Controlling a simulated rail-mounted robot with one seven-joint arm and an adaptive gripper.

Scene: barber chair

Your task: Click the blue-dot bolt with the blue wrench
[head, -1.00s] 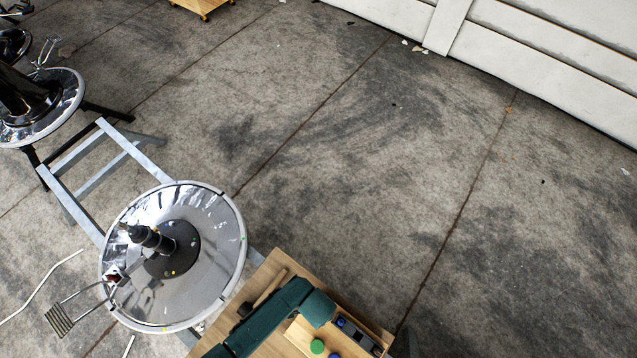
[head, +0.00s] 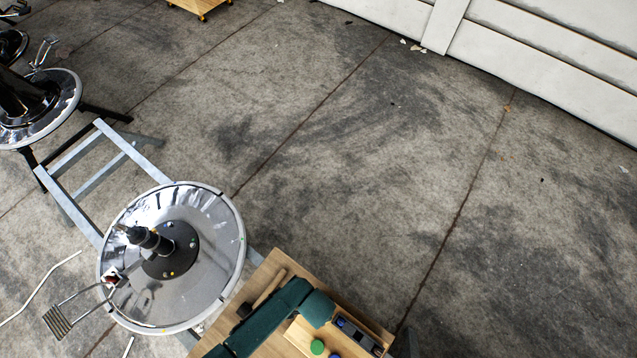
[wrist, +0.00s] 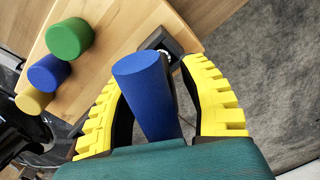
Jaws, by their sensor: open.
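In the wrist view a blue handle (wrist: 145,95) with a dark head at its far end lies between the yellow fingers of my gripper (wrist: 155,78). The fingers are open on both sides of it; I cannot tell whether either touches it. In the head view my teal arm (head: 270,320) reaches over the wooden tray and hides the fingers. The chair base (head: 215,265) is a shiny round disc with a black hub (head: 170,262) and a post. Small dots mark bolts on the hub, but I cannot make out which is blue.
Green (wrist: 70,38), blue (wrist: 48,72) and yellow (wrist: 34,100) cylinders stand beside the handle. They are on the wooden tray (head: 272,268). A wire footrest (head: 58,322) sticks out left of the disc. A grey metal frame (head: 100,180) lies behind. The floor at right is clear.

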